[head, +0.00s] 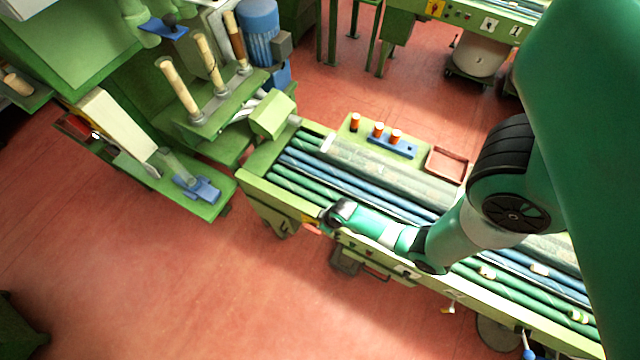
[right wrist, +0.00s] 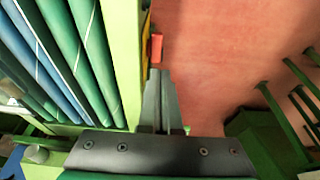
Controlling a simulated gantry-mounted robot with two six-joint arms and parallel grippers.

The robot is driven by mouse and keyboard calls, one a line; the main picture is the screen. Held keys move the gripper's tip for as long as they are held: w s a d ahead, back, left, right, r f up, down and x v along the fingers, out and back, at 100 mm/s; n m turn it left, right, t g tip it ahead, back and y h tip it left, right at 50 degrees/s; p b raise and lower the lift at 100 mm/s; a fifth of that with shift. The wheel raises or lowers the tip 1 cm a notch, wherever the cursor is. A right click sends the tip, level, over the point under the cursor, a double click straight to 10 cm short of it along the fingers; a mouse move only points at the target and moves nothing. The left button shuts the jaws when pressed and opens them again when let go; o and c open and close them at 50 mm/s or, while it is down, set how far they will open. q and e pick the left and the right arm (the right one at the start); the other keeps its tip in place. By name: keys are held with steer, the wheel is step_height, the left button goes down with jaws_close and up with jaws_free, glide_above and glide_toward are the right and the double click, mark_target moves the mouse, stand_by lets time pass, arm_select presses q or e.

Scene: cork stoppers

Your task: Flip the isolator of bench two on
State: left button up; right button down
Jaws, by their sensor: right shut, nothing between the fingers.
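A small red-orange handle (right wrist: 156,48) stands out from a yellow plate (right wrist: 146,38) on the side rail of a green bench in the right wrist view. My right gripper (right wrist: 159,72) is shut and empty, with its fingertips close to the near end of the handle; I cannot tell whether they touch. In the head view, the right gripper (head: 326,222) is at the front rail of the middle bench (head: 285,197), near its left end. The handle's on or off position cannot be told. My left gripper is not in view.
Green and blue rollers or tubes (head: 350,178) lie along the bench. Another bench with a yellow plate (head: 435,8) stands at the back. The red floor in front is clear.

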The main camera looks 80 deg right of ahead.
steer(key=b, duration=0.8)
glide_toward(315, 232)
steer(key=x, duration=0.5)
steer(key=shift+w, duration=0.3)
steer(key=shift+f, duration=0.7)
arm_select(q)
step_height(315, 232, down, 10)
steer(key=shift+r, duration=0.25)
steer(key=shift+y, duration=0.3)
